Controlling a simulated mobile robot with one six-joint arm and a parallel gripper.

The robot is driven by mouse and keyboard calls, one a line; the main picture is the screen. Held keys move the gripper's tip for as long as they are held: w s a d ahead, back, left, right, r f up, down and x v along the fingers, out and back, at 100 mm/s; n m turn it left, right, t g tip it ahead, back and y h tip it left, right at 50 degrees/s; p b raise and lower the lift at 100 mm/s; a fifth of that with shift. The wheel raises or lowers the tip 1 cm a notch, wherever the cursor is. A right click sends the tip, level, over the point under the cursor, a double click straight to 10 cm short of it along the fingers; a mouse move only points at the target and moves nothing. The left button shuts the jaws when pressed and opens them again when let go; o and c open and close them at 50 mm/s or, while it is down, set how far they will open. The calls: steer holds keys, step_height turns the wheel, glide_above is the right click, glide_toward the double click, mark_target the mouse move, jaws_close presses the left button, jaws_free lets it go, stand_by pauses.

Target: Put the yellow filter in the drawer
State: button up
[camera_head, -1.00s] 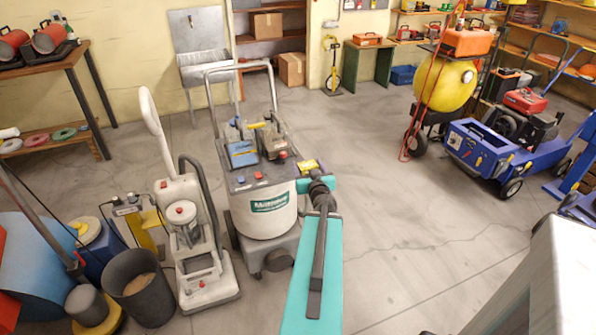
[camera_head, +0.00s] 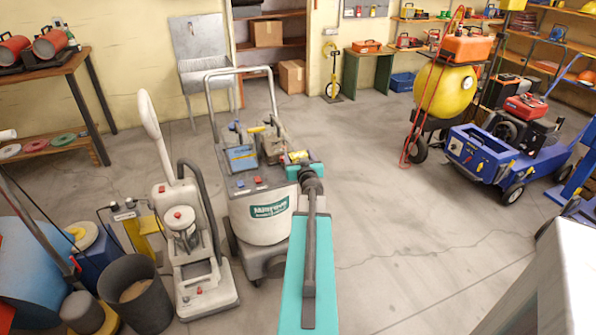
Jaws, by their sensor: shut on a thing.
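A small yellow thing, which looks like the yellow filter (camera_head: 299,157), is at the far end of my teal arm. My gripper (camera_head: 299,162) is shut on it, with the fingers mostly hidden behind the wrist. It is in front of the upper right side of a white and grey wheeled machine (camera_head: 268,211) with a tall handle. I cannot tell whether it touches the machine. I cannot make out a drawer in this view.
An upright white floor machine (camera_head: 190,262) and a dark bin (camera_head: 136,292) stand to the left. A blue wheeled cart (camera_head: 487,150) and a yellow tank (camera_head: 445,88) stand to the right. The grey floor (camera_head: 400,240) between is clear.

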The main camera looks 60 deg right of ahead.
steer(key=shift+a+f+b, duration=0.1)
steer(key=shift+f+b, duration=0.35)
steer(key=shift+f, duration=0.6)
steer(key=shift+f+b, duration=0.4)
steer(key=shift+f, duration=0.2)
steer(key=shift+w+f+b, duration=0.1)
steer(key=shift+f+b, duration=0.5)
steer(key=shift+f, duration=1.05)
steer(key=shift+f, duration=0.15)
steer(key=o, duration=1)
steer(key=shift+o, duration=0.2)
steer(key=shift+f+b, duration=0.15)
steer(key=shift+b, duration=0.45)
